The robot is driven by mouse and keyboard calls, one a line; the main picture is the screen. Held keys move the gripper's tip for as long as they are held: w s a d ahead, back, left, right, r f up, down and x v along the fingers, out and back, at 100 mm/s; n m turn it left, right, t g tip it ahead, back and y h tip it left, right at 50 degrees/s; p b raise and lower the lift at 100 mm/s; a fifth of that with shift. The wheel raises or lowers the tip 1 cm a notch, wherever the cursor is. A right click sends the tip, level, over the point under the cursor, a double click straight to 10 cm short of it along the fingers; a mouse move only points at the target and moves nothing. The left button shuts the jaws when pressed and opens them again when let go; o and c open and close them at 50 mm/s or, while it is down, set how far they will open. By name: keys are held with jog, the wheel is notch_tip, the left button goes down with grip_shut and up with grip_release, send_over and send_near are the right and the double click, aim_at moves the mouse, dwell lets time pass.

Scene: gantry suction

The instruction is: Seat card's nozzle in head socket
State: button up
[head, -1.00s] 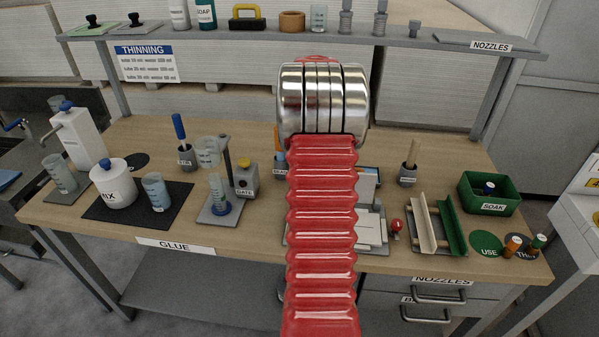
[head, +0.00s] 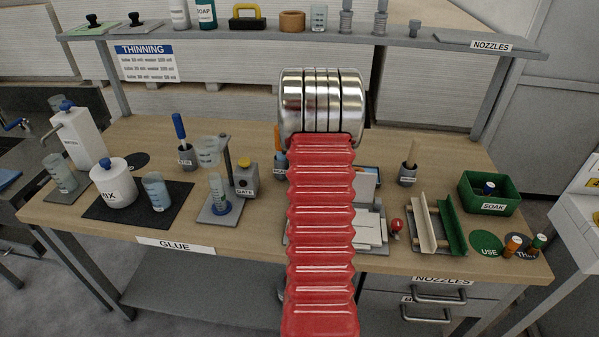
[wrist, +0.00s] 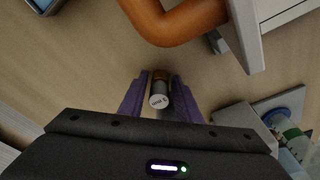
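In the wrist view my gripper (wrist: 159,80) has two purple fingers on either side of a small nozzle (wrist: 160,92). The nozzle has a dark and orange-brown body and a pale round end with small print. The fingers appear closed on its sides, and it is held above the wooden surface. A thick curved orange tube (wrist: 180,25) is just beyond the fingertips, apart from the nozzle. I cannot make out the head socket. In the head view my red arm hides my gripper and the bench's middle. The task's card cannot be identified surely.
An orange nozzle (head: 513,244) and a green-topped one (head: 537,242) stand at the bench's right, near the green USE disc (head: 486,243). A shelf (head: 330,38) crosses behind.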

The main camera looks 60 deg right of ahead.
jog(key=shift+o, duration=1)
jog(key=shift+r, duration=0.1)
notch_tip(320, 180, up, 12)
jog(key=s, duration=0.1)
jog(key=shift+s+a, duration=0.2)
jog(key=shift+s, duration=0.2)
